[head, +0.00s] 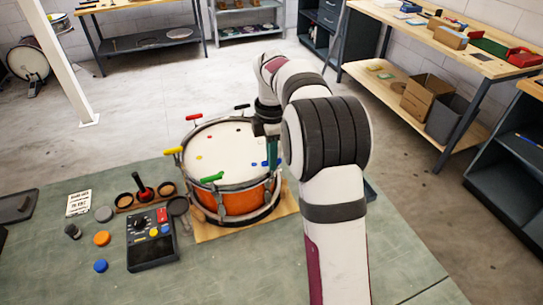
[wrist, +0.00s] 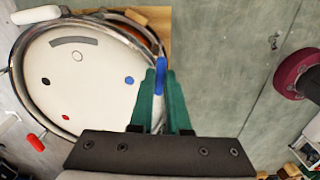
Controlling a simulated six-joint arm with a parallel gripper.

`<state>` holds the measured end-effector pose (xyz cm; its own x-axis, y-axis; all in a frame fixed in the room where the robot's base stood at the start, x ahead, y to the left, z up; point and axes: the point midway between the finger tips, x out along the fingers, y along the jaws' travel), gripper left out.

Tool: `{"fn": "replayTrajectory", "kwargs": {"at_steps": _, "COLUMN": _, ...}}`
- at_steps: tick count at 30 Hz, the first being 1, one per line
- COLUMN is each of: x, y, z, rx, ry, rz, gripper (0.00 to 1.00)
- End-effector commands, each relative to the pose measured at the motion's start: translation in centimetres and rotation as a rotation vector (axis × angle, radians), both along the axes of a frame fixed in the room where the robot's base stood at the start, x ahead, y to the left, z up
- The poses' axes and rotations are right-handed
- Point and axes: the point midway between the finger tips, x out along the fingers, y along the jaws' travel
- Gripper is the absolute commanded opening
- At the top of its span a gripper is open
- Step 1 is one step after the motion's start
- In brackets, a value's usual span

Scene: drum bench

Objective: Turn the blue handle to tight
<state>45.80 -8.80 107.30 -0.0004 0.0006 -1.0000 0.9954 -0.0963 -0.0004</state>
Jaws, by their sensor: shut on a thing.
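The drum (head: 240,204) has an orange shell, a metal rim and a pale head with coloured dots. It stands on a wooden board. My gripper (head: 272,152) is over the drum's right rim, pointing down. In the wrist view its green fingers (wrist: 161,88) are shut on the blue handle (wrist: 161,72), which sticks out between their tips beside the rim. A blue dot (wrist: 129,79) lies on the head just left of the fingers. The fingers hide part of the handle and its rod. I cannot tell how far the handle is turned.
Other handles stand round the rim: yellow (head: 172,151), red (head: 193,117), black (head: 242,107) and green (head: 212,178).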

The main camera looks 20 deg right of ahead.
Motion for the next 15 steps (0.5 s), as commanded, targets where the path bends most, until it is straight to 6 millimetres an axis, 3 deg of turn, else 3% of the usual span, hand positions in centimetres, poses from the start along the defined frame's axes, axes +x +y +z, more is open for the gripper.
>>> {"fn": "replayTrajectory", "kwargs": {"at_steps": 15, "x": -0.04, "y": -0.06, "z": 0.06, "rx": -0.001, "ry": 0.000, "rz": -0.456, "gripper": 0.00}}
